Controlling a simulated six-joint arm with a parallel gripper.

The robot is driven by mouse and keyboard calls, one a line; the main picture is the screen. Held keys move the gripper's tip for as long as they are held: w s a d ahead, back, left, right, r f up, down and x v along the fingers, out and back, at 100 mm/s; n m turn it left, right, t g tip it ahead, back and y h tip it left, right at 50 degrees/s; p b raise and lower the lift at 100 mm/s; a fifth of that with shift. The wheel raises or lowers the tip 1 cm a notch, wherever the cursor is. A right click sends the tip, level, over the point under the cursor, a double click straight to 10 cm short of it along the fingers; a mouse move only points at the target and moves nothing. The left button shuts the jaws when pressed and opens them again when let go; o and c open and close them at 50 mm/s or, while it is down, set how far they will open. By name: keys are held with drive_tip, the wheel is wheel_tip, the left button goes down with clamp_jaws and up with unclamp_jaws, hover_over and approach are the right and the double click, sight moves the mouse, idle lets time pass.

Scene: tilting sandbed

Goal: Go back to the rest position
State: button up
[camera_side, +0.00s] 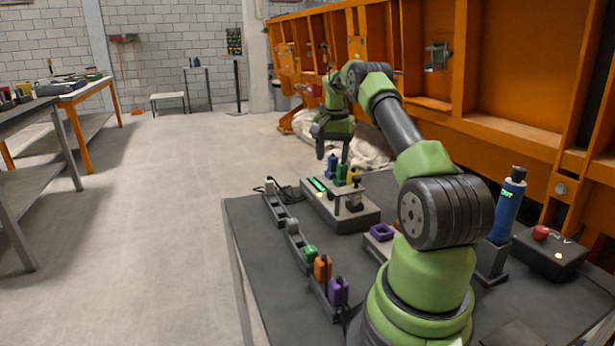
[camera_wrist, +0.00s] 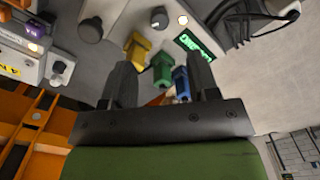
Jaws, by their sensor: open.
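My gripper (camera_side: 332,152) hangs above the back part of the dark table, fingers pointing down. It is open and empty. Below it stands a test fixture (camera_side: 358,222) with a blue piece (camera_side: 332,167), a green piece (camera_side: 341,174) and a yellow piece (camera_side: 352,175). In the wrist view the open fingers (camera_wrist: 161,65) frame the yellow piece (camera_wrist: 137,50), the green piece (camera_wrist: 161,72) and the blue piece (camera_wrist: 181,84), which appear in a row. A lit green display (camera_wrist: 195,46) is beside them. I cannot tell how far the fingers are above the pieces.
A rail along the table's left side holds a green block (camera_side: 310,252), an orange block (camera_side: 323,268) and a purple block (camera_side: 338,291). A purple ring-shaped part (camera_side: 382,232) lies near my arm. A blue tool (camera_side: 507,210) stands by a red-button box (camera_side: 552,252). Orange framework (camera_side: 520,80) rises behind.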

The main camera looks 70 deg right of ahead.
drive_tip(key=w+a+r+n+t, duration=0.2)
drive_tip(key=w+a+r+n, duration=0.1)
drive_tip(key=a+r, duration=0.6)
drive_tip(key=w+a+r+n+t, duration=0.1)
drive_tip(key=w+a+r+n, duration=0.2)
drive_tip(key=a+r, duration=0.65)
drive_tip(key=s+a+n+t, duration=0.1)
drive_tip(key=s+a+n, duration=0.15)
drive_tip(key=a, duration=0.45)
drive_tip(key=s+a+n+t, duration=0.1)
drive_tip(key=s+a, duration=0.2)
drive_tip(key=a, duration=0.3)
drive_tip(key=s+a+f+n+t+y, duration=0.2)
drive_tip(key=s+a+n, duration=0.1)
drive_tip(key=s+a, duration=0.5)
drive_tip(key=shift+s+f, duration=0.4)
drive_tip(key=shift+s, duration=0.6)
